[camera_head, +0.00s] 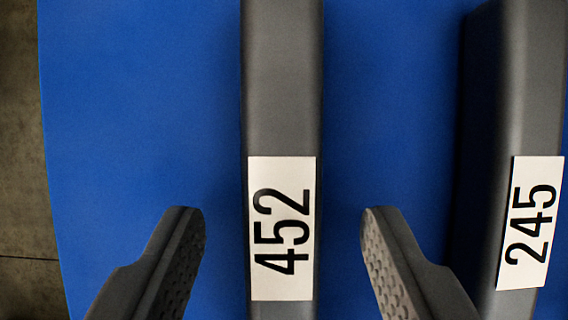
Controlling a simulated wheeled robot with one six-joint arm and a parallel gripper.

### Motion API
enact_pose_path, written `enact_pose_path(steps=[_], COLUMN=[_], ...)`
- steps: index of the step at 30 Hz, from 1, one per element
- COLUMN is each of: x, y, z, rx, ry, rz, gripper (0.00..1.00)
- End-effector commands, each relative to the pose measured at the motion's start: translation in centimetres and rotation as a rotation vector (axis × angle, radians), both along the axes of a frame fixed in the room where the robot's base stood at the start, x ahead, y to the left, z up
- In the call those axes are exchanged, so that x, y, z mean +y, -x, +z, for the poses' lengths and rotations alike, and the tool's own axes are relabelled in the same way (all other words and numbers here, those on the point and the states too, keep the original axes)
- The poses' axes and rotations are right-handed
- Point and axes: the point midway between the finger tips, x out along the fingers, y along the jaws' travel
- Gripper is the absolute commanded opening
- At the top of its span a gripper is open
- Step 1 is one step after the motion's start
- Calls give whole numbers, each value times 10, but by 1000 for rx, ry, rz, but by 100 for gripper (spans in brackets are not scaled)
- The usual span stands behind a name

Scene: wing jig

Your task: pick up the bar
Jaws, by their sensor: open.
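A long grey bar with a white label reading 452 (282,100) runs from top to bottom through the middle of the view, over a blue surface. My gripper (284,222) is open. One finger is to the left of this bar and the other to its right, with blue showing between each finger and the bar. Nothing is held. A second grey bar labelled 245 (510,90) stands at the right, slightly slanted. The lower end of the 452 bar is out of the frame. I cannot tell how far the fingertips are above the blue surface.
The blue surface (110,110) fills most of the view and is clear to the left of the 452 bar. Its left edge borders a dark grey-brown floor (18,180). The 245 bar is close to the right finger's side.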

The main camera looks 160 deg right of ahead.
Motion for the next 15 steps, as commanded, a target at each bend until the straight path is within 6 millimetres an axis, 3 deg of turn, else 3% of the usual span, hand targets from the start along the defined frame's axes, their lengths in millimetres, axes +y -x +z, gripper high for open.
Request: enact_pose_path(steps=[3,10,15], x=[1,2,2], y=[-4,-4,-4], z=[-10,-11,-11], rx=[1,0,0], ry=[0,0,0], rz=[0,0,0], gripper=[51,49,16])
